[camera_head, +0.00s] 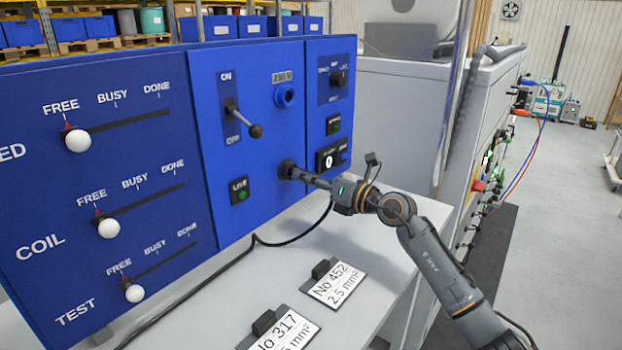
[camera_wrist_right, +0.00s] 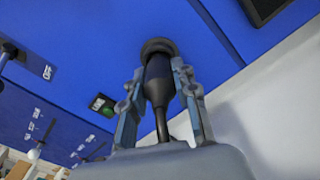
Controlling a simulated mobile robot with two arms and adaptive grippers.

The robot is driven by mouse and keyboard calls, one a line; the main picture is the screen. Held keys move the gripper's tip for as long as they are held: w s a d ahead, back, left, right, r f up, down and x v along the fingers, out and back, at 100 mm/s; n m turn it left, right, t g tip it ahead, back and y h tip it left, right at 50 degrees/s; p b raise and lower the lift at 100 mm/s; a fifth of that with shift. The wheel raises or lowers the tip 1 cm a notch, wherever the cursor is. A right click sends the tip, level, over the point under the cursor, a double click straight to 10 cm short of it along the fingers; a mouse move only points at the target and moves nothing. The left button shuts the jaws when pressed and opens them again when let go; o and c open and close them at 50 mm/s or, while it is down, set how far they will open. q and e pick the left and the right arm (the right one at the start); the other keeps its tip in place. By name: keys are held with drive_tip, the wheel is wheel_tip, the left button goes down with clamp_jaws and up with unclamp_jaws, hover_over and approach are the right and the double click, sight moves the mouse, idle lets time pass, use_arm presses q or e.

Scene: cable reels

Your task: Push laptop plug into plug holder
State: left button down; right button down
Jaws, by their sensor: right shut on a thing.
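My right gripper (camera_head: 303,175) reaches in from the right to the lower part of the blue panel. In the right wrist view its two fingers (camera_wrist_right: 159,82) are closed on either side of a black laptop plug (camera_wrist_right: 157,84). The plug's front end meets the dark round plug holder (camera_wrist_right: 158,46) on the blue panel. The plug holder also shows in the head view (camera_head: 285,168), at the gripper's tip. How deep the plug sits in it cannot be told. The black cable (camera_wrist_right: 162,125) leaves the plug's rear between the fingers. My left gripper is not in view.
The blue panel carries a lever (camera_head: 254,130), a blue 230 V socket (camera_head: 284,95), a green button (camera_head: 241,195) and several white-knobbed sliders. On the grey table below lie label plates No 452 (camera_head: 338,287) and No 317 (camera_head: 284,332), and black cable (camera_head: 300,238).

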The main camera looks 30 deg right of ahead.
drive_tip(key=shift+r, duration=0.15)
drive_tip(key=c, duration=1.3)
unclamp_jaws()
drive_tip(key=o, duration=0.3)
drive_tip(key=shift+w+a, duration=0.1)
drive_tip(key=shift+w, duration=0.05)
drive_tip(key=shift+o, duration=0.2)
drive_tip(key=shift+s+d+f, duration=0.2)
drive_tip(key=shift+s+d, duration=0.05)
drive_tip(key=shift+s, duration=0.15)
drive_tip(key=v, duration=1.1)
drive_tip(key=shift+s, duration=0.15)
